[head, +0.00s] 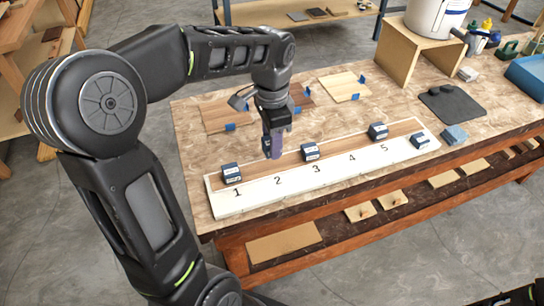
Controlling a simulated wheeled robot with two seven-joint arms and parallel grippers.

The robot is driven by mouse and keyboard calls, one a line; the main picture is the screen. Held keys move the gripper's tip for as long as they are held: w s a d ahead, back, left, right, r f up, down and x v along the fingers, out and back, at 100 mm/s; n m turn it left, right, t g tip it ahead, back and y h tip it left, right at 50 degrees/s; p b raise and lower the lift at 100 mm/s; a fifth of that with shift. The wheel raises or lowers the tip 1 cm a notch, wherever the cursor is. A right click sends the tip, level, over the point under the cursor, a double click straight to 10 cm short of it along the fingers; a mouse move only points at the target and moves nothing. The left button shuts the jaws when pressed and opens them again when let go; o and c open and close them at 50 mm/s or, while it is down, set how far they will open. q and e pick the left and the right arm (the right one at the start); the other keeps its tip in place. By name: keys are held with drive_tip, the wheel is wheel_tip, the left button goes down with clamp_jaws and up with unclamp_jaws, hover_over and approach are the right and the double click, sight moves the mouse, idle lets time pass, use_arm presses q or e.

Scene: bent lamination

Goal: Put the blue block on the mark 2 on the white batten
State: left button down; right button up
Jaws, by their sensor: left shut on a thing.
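My left gripper (274,125) points down above the white batten (290,182), over the area behind mark 2. It is shut on the blue block (277,146), which looks purple-blue and upright. The arm and fingers partly hide the block. I cannot tell whether its lower end touches the wood strip on the batten. Mark 2 (278,181) is in plain view in front of it. Dark blue blocks with pale labels sit behind mark 1 (231,172), mark 3 (310,152) and near mark 5 (378,131). My right gripper is not in view.
Another dark block (420,141) sits at the batten's right end. A lighter blue block (454,136) lies on the table beyond it. Wood sheets (342,86) with blue clamps lie behind. A wooden stand (415,50) with a white bucket (436,16) is at the back right.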

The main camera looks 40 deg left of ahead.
sight(272, 166)
use_arm(q)
drive_tip(key=shift+f, duration=0.7)
drive_tip(key=shift+f, duration=1.9)
drive_tip(key=shift+f, duration=0.2)
drive_tip(key=c, duration=0.9)
unclamp_jaws()
drive_tip(key=shift+r, duration=0.15)
wheel_tip(272, 166, up, 12)
drive_tip(key=shift+r, duration=0.1)
